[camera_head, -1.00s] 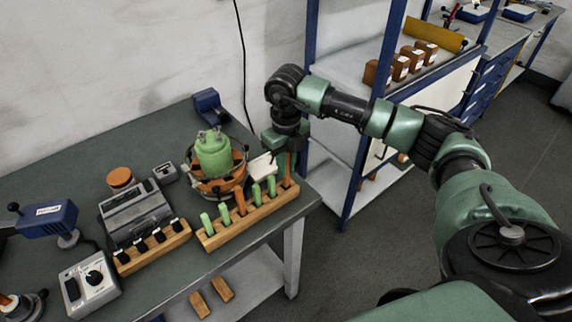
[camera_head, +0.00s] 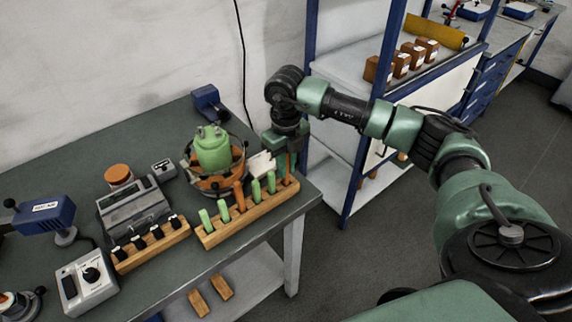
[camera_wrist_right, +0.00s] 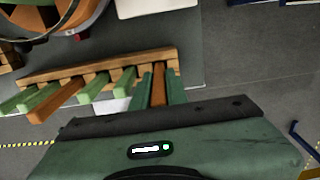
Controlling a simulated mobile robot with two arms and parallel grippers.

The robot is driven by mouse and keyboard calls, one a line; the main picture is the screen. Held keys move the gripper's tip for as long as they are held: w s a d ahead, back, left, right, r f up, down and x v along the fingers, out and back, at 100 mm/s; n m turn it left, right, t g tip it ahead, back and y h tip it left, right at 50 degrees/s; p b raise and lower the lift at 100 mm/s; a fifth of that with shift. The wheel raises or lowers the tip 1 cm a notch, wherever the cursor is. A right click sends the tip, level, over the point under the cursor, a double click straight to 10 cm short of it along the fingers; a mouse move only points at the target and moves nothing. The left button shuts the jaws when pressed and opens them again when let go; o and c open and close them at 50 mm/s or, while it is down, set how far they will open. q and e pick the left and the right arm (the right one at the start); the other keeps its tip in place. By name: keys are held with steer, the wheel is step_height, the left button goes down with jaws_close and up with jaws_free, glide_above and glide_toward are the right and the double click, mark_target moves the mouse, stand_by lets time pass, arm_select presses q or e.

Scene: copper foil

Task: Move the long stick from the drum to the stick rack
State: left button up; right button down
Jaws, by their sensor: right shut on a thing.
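The wooden stick rack (camera_head: 250,214) stands along the table's front right edge, with several green sticks and an orange one upright in it. The drum (camera_head: 213,182), orange with a green top, is behind it. My right gripper (camera_head: 288,152) is above the rack's right end, shut on a long orange-brown stick (camera_head: 287,172). In the right wrist view the stick (camera_wrist_right: 158,88) lies between the green fingers and reaches the end of the rack (camera_wrist_right: 100,72). I cannot tell how deep its lower end sits. My left gripper is not in view.
A white card-like object (camera_head: 261,164) is between drum and gripper. A second wooden block (camera_head: 150,247) with black-topped pieces, a grey device (camera_head: 133,208) and a control box (camera_head: 87,280) stand left. A shelf's blue post (camera_head: 312,40) is close behind my right arm.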

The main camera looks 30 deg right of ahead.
stand_by(0.3)
steer(key=c, duration=1.3)
jaws_free()
steer(key=shift+r+p, duration=0.65)
steer(key=shift+r, duration=0.3)
steer(key=shift+r+p, duration=2.25)
steer(key=shift+r, duration=1.3)
steer(key=shift+f, duration=0.1)
